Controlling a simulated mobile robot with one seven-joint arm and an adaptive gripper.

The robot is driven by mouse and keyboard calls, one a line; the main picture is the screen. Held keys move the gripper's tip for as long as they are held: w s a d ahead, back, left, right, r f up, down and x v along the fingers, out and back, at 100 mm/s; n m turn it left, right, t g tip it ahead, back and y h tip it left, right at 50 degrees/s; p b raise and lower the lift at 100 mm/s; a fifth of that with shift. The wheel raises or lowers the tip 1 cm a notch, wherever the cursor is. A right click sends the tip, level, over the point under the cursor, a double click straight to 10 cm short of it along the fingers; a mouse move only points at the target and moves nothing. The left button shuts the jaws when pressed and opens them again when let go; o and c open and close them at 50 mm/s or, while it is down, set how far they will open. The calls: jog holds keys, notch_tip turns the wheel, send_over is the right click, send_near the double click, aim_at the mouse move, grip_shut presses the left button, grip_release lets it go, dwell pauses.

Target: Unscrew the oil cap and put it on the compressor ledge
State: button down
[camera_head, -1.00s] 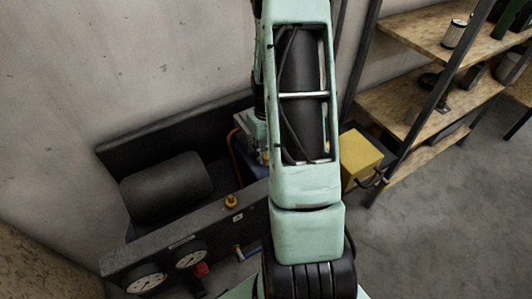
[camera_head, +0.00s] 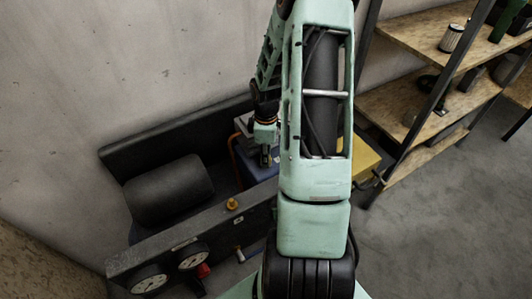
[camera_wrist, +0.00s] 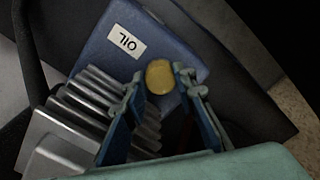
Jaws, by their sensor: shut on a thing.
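The yellow oil cap (camera_wrist: 160,76) sits between my gripper's fingertips (camera_wrist: 162,84) in the wrist view, and the gripper is shut on it. The cap is over the blue block (camera_wrist: 185,42), beside its white OIL label (camera_wrist: 126,42); I cannot tell whether it is still seated. In the head view my gripper (camera_head: 266,158) points down at the blue block (camera_head: 257,170), and the fingers mostly hide the cap. The compressor's long dark grey ledge (camera_head: 190,232) runs in front of the block, with gauges on its front.
A black cylinder (camera_head: 170,190) lies left of the block. Silver cooling fins (camera_wrist: 85,110) are close to my left finger. A yellow box (camera_head: 365,162) and wooden shelves (camera_head: 410,100) stand to the right.

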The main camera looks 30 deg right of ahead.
jog(key=n+p, duration=0.1)
jog(key=n, duration=0.2)
jog(key=n+p, duration=0.2)
jog(key=n, duration=0.1)
jog(key=shift+r+n, duration=0.2)
jog(key=shift+n, duration=0.1)
jog(key=shift+f+n+p, duration=0.2)
jog(key=shift+n+p, duration=0.4)
jog(key=shift+n, duration=0.4)
jog(key=c, duration=1.5)
grip_release()
jog(key=shift+c, duration=0.8)
